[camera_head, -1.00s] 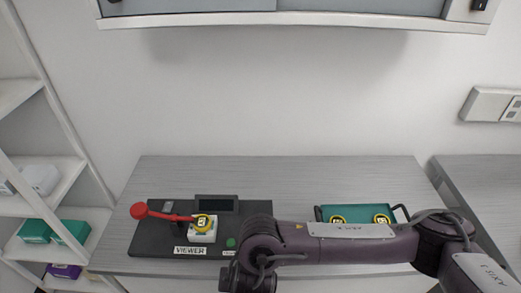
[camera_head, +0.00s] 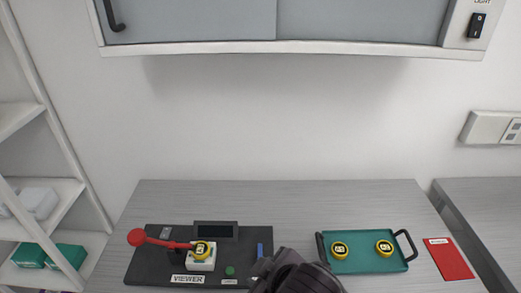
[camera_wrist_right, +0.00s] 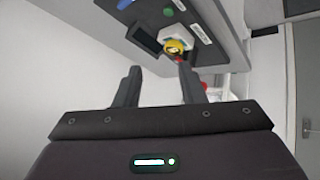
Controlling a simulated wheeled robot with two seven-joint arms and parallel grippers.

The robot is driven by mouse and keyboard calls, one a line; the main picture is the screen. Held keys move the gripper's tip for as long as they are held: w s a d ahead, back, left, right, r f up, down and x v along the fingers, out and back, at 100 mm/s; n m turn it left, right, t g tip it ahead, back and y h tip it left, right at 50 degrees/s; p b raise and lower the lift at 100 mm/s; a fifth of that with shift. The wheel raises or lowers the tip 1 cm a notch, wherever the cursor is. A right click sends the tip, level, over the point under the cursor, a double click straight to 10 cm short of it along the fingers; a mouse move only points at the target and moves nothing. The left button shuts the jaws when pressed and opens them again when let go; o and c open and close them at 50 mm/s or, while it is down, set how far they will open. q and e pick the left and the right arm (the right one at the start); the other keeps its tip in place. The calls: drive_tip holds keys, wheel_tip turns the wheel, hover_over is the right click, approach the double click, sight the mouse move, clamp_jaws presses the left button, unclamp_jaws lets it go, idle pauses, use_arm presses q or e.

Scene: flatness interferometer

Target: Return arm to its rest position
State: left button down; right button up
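My right arm (camera_head: 298,278) shows only as a dark link at the bottom middle of the head view; its gripper is hidden there. In the right wrist view my right gripper (camera_wrist_right: 160,84) has its two fingers spread wide with nothing between them. Beyond it stands the viewer, a dark base (camera_head: 150,268) with a small screen, a red-knobbed lever (camera_head: 160,240) and a white block (camera_head: 201,263). A yellow-and-black round piece (camera_head: 203,249) sits on the block; it also shows in the wrist view (camera_wrist_right: 174,47). My left gripper is out of view.
A teal tray (camera_head: 343,266) with two yellow-and-black pieces (camera_head: 340,249) stands right of the viewer. A red card (camera_head: 449,259) lies farther right. A grey cabinet (camera_head: 270,22) hangs above, and a white shelf (camera_head: 40,190) stands at left. The table's back strip is clear.

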drive_tip(key=s+d+f+m+g+h, duration=0.2)
drive_tip(key=s+d+f+m, duration=0.25)
drive_tip(key=d, duration=0.45)
drive_tip(key=s+d+f+m+g+h, duration=0.1)
drive_tip(key=s+d+f+m+h, duration=0.3)
drive_tip(key=d, duration=0.6)
wheel_tip(320, 180, down, 38)
drive_tip(key=s+r+g+y+b, duration=0.1)
drive_tip(key=s+g+y+b, duration=0.1)
drive_tip(key=b, duration=0.6)
drive_tip(key=s+d+f+b, duration=0.2)
drive_tip(key=s+f+b, duration=0.1)
drive_tip(key=s+f, duration=0.6)
drive_tip(key=s+d+f+g+b, duration=0.1)
drive_tip(key=s+f+b, duration=0.2)
drive_tip(key=s+f, duration=0.7)
wheel_tip(320, 180, down, 5)
drive_tip(key=shift+d+f, duration=0.2)
drive_tip(key=shift+d, duration=0.15)
drive_tip(key=shift+s+m, duration=0.15)
drive_tip(key=shift+m, duration=0.1)
drive_tip(key=shift+a, duration=0.1)
